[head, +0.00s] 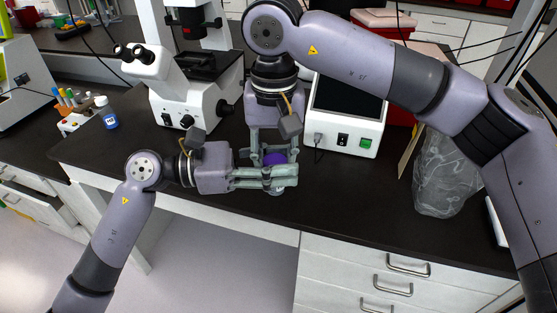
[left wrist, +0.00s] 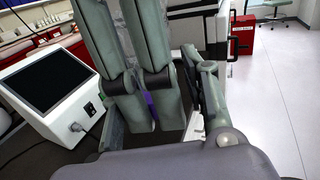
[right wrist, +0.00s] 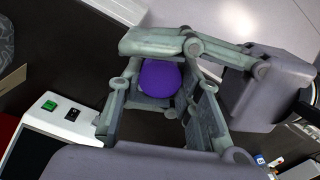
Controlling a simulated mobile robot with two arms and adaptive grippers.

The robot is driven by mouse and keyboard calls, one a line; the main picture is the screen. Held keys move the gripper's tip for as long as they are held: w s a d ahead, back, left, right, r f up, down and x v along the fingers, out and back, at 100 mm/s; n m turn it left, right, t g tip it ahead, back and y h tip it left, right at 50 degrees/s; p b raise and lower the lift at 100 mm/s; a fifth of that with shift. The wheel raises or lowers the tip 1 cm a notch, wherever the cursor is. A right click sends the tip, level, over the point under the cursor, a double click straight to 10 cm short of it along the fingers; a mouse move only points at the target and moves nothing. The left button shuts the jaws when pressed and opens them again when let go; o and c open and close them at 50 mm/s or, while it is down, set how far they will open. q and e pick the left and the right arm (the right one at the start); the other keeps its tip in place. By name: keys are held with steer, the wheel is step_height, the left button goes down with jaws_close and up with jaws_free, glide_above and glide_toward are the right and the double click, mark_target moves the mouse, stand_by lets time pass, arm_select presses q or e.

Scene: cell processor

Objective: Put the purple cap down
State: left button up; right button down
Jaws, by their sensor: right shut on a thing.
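The purple cap (head: 275,158) is between the fingers of my right gripper (head: 270,148), which points down over the table and is shut on it. The cap shows clearly in the right wrist view (right wrist: 159,78). Only a purple sliver (left wrist: 149,104) shows in the left wrist view. My left gripper (head: 290,178) comes in from the left, level, with its fingers crossing just in front of and below the cap. A small pale rounded piece shows under these fingers; what it belongs to is hidden. Whether the left fingers are closed on something is unclear.
A white microscope (head: 165,85) stands to the left. A white box with a dark screen (head: 345,115) stands behind to the right. A crumpled clear bag (head: 445,170) lies farther right. A blue-labelled bottle (head: 107,113) is at left. The dark table's front edge (head: 230,213) is close to the grippers.

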arm_select(q)
steer(key=shift+s, duration=0.1)
steer(key=c, duration=0.7)
arm_select(e)
steer(key=shift+w, duration=0.1)
arm_select(q)
steer(key=shift+c, duration=0.3)
arm_select(e)
steer(key=c, duration=1.6)
jaws_free()
arm_select(q)
steer(key=shift+s+d, duration=0.15)
arm_select(e)
steer(key=o, duration=0.5)
steer(key=shift+o, duration=0.2)
arm_select(q)
steer(key=shift+o, duration=0.2)
